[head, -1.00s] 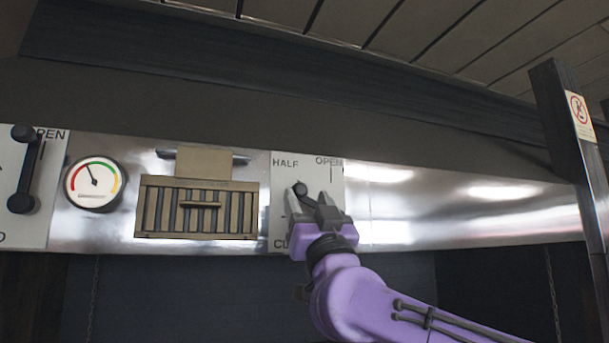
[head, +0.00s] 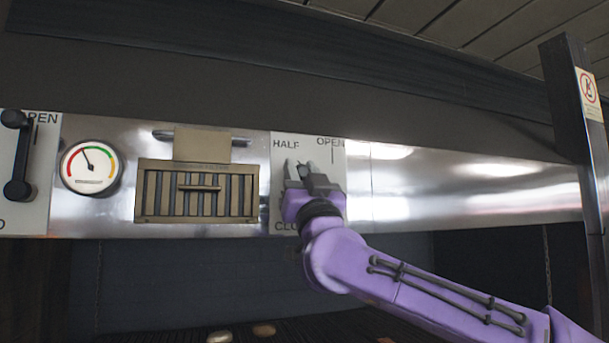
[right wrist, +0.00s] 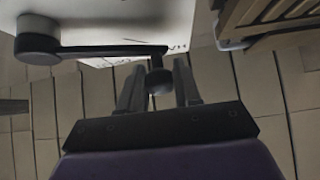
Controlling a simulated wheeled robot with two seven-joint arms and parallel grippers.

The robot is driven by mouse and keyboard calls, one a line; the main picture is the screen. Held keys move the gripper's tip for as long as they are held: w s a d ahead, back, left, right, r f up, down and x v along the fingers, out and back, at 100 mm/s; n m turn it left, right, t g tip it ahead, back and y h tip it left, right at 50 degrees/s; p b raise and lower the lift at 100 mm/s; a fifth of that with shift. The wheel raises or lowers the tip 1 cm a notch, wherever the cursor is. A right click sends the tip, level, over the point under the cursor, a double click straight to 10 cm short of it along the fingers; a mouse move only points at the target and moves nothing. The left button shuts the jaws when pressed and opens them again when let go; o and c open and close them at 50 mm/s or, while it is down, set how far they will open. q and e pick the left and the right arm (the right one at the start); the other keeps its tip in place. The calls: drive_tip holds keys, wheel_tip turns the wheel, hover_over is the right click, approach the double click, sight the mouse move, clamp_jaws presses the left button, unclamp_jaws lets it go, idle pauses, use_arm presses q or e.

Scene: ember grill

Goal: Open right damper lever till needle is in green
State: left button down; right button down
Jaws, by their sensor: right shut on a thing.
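The right damper lever shows in the right wrist view as a dark bar (right wrist: 105,50) with a round hub (right wrist: 38,42) at the left and a knob (right wrist: 159,80) at its other end. My right gripper (head: 308,170) is shut on the knob, with one finger on each side of it. In the head view it covers most of the lever on the white plate (head: 336,180) marked HALF, OPEN and CLOSED. The gauge (head: 90,168) has red, yellow and green bands. Its needle points up and slightly left, outside the green at the right. My left gripper is out of view.
Another dark lever (head: 17,155) stands near upright on a similar plate at the far left. A slotted brass vent (head: 196,192) sits between gauge and right plate. A dark post (head: 575,100) with a warning sign stands at the right. The steel panel (head: 470,190) between is clear.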

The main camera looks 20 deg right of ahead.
drive_tip(key=shift+s+d+r+m+h, duration=0.1)
drive_tip(key=shift+r+m+h, duration=0.2)
drive_tip(key=shift+m+h, duration=0.65)
drive_tip(key=m+h, duration=0.1)
drive_tip(key=r+m+h, duration=0.1)
drive_tip(key=m+h, duration=0.1)
drive_tip(key=d+r+m+g+h, duration=0.1)
drive_tip(key=shift+r+m+h+p, duration=0.1)
drive_tip(key=shift+m+h+p, duration=0.15)
drive_tip(key=shift+m+p, duration=0.1)
drive_tip(key=shift+d+m+g+h, duration=0.4)
drive_tip(key=shift+m+h, duration=0.5)
drive_tip(key=shift+m, duration=0.1)
drive_tip(key=c, duration=0.8)
unclamp_jaws()
drive_tip(key=shift+w, duration=0.2)
drive_tip(key=b+v, duration=0.7)
drive_tip(key=v, duration=0.3)
drive_tip(key=shift+s+f, duration=0.15)
drive_tip(key=shift+f, duration=0.05)
